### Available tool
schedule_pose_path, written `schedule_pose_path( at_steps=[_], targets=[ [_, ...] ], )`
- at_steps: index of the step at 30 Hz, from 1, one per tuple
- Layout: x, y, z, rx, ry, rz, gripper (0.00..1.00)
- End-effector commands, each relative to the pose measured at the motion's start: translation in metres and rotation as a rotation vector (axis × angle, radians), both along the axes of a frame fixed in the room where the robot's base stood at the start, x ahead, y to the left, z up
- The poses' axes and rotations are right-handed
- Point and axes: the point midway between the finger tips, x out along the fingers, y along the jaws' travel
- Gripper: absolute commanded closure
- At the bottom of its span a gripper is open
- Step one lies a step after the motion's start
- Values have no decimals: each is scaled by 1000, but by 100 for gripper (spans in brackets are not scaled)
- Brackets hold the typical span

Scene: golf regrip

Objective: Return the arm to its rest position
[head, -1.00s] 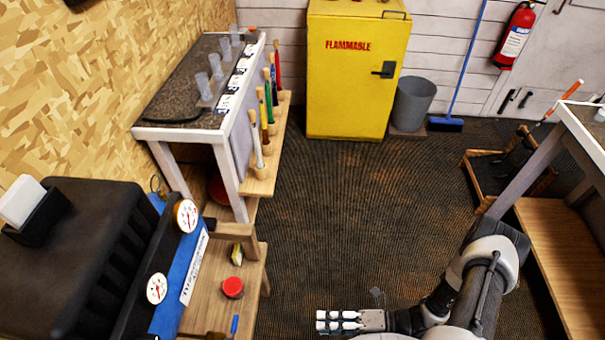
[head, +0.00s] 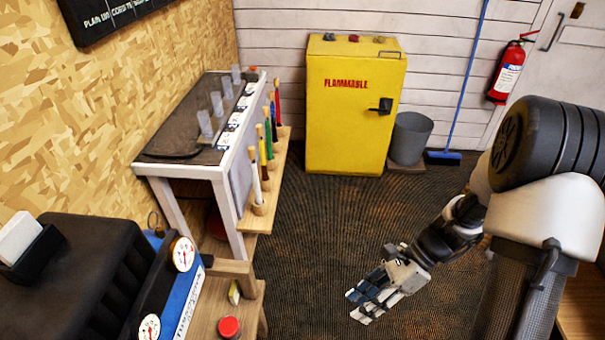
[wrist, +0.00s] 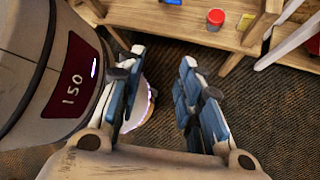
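My gripper (head: 361,305) hangs over the dark carpet in the lower right middle of the head view, pointing down and to the left. My arm comes in from the right. In the wrist view the two blue-padded fingers of my gripper (wrist: 160,88) stand apart with nothing between the pads. A pale round thing shows low behind the left finger; I cannot tell what it is.
A workbench (head: 160,170) with upright coloured grips stands at left. A yellow cabinet (head: 353,130) and grey bin (head: 410,140) stand at the back. A red-lidded jar (head: 229,326) sits on a low shelf. Carpet between is clear.

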Motion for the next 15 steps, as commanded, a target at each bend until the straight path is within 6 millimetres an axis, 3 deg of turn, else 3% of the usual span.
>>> schedule_pose_path(
  at_steps=[1, 6, 15],
  targets=[
    [1, 1, 21, -31, -81, 80, 67],
    [-7, 2, 76, -123, -320, 350, 67],
    [-37, 4, 156, -305, -706, 832, 67]
  ],
)
